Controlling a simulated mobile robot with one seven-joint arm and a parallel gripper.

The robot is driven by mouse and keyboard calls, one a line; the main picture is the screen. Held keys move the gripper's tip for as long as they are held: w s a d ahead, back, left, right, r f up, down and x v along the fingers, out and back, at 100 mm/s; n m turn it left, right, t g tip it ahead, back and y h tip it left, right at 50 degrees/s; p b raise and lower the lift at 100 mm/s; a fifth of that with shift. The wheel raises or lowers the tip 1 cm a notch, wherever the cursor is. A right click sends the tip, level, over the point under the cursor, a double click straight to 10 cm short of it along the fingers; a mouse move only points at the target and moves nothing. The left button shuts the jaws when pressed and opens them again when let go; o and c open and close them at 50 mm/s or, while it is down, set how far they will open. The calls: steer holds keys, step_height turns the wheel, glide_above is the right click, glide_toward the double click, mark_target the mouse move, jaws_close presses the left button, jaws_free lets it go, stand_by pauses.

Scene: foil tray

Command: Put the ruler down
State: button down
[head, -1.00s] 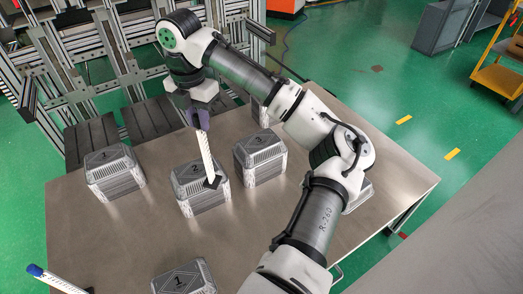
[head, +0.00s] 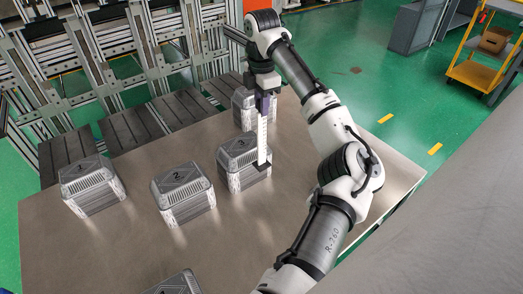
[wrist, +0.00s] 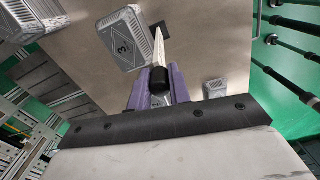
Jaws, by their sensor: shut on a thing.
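My gripper (head: 264,98) is shut on the ruler (head: 262,135), a long white strip that hangs nearly upright with a dark piece at its lower end. The ruler's lower end is in front of the right side of the grey box marked 3 (head: 232,178); I cannot tell whether they touch. In the wrist view, the purple fingers of my gripper (wrist: 158,86) hold the ruler (wrist: 159,48) near a black rounded end, and it points away beside the box marked 3 (wrist: 124,42). The fingers hide part of the ruler.
Grey boxes marked 1 (head: 93,187) and 2 (head: 185,196) stand to the left on the brown table (head: 130,245). Another box (head: 243,112) stands behind, and one (head: 180,284) is cut off at the front. Bare tabletop lies between the boxes.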

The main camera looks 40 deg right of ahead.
steer(key=p, duration=0.1)
glide_above(262, 163)
steer(key=f, duration=1.5)
steer(key=shift+w+d, duration=0.1)
steer(key=shift+w, duration=0.15)
steer(key=shift+f, duration=0.15)
steer(key=c, duration=1.3)
jaws_free()
step_height(262, 163, up, 12)
steer(key=shift+r+b, duration=0.15)
steer(key=shift+b, duration=0.55)
